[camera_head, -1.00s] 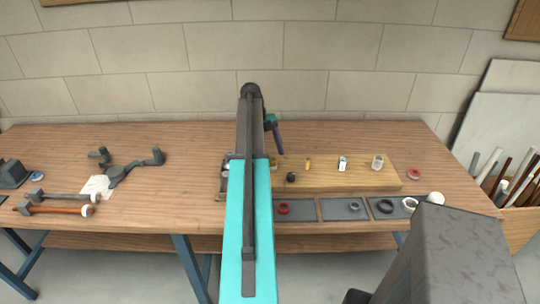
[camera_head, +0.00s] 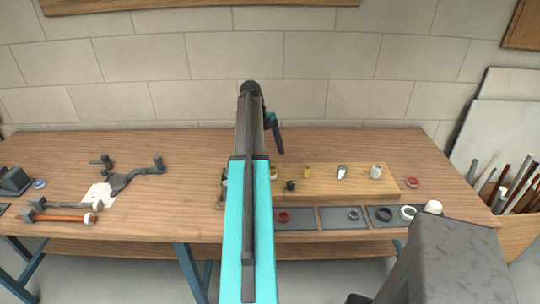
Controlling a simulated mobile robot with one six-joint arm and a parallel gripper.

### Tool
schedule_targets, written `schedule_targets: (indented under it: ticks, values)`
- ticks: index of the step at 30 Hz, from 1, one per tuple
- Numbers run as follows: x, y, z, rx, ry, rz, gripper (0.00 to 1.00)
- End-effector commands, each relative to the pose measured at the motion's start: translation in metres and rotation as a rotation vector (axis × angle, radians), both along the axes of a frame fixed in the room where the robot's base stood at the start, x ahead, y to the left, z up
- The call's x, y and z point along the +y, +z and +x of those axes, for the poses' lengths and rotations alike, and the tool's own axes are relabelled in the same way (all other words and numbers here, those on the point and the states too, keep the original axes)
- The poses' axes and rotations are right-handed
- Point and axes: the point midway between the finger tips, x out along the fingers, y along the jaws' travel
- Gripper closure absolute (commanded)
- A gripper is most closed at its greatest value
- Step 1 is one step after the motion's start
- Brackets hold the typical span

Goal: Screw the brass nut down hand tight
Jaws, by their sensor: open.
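A wooden board (camera_head: 330,190) lies on the workbench, with several small fittings standing on it. A small brass-coloured piece (camera_head: 307,172) stands on its middle, and another yellowish piece (camera_head: 273,173) shows just right of my arm. I cannot tell which of them is the brass nut. The dark, slim end of my gripper (camera_head: 279,142) shows to the right of my arm, pointing down. It appears above the board's left part, clear of the visible fittings. The rest of my gripper is hidden behind my arm, and nothing is seen held in it.
A black fitting (camera_head: 291,186), a silver-white one (camera_head: 342,172) and a pale one (camera_head: 376,171) stand on the board. A red ring (camera_head: 283,216) and dark rings lie on grey mats in front. Wrenches (camera_head: 60,211) lie left. The bench between is clear.

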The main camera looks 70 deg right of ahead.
Motion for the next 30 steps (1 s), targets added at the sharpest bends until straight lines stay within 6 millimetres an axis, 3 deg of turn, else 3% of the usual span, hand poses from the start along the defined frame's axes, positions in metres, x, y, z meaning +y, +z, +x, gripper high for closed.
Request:
schedule_targets:
  ticks: [6, 12, 23, 30]
  values:
    - [0.0, 0.0, 0.0, 0.0, 0.0, 0.0, 0.21]
    - [0.0, 0.0, 0.0, -0.004, 0.025, 0.008, 0.5]
    - [-0.002, 0.0, -0.005, -0.039, 0.33, 0.073, 0.5]
    - [0.006, 0.014, -0.005, -0.047, 0.624, 0.094, 0.5]
